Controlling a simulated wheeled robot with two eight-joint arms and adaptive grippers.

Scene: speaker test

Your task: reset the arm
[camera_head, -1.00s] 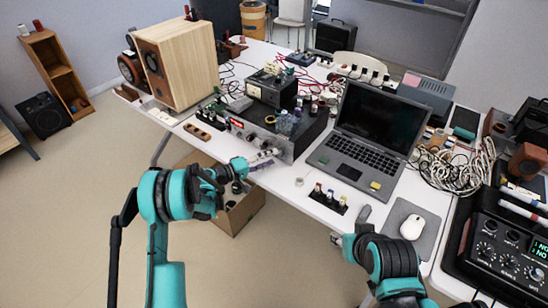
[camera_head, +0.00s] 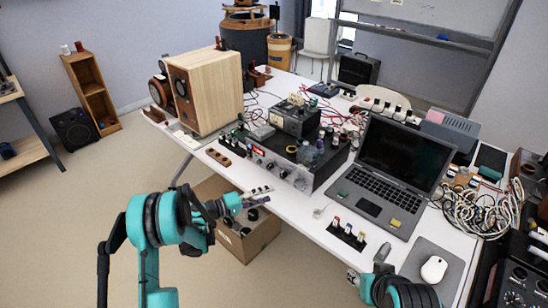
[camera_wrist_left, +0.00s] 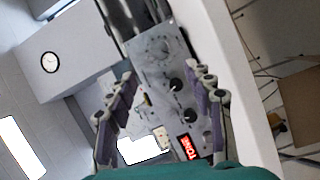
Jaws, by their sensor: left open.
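My left teal arm reaches in from the left of the head view, its gripper (camera_head: 258,197) over the front edge of the white table, above an open cardboard box. In the left wrist view the gripper (camera_wrist_left: 162,100) has its purple-grey fingers spread apart with nothing held between them. A grey panel with knobs and a red lit display (camera_wrist_left: 188,147) shows beyond the fingers, apart from them. My right arm is at the bottom right of the head view, by the table's front edge; its fingers do not show clearly.
The white table (camera_head: 290,208) carries an amplifier (camera_head: 290,172), a laptop (camera_head: 372,190), a wooden speaker (camera_head: 212,92), a mouse (camera_head: 434,268) and tangled cables (camera_head: 478,208). The cardboard box (camera_head: 247,243) stands on the floor below the edge.

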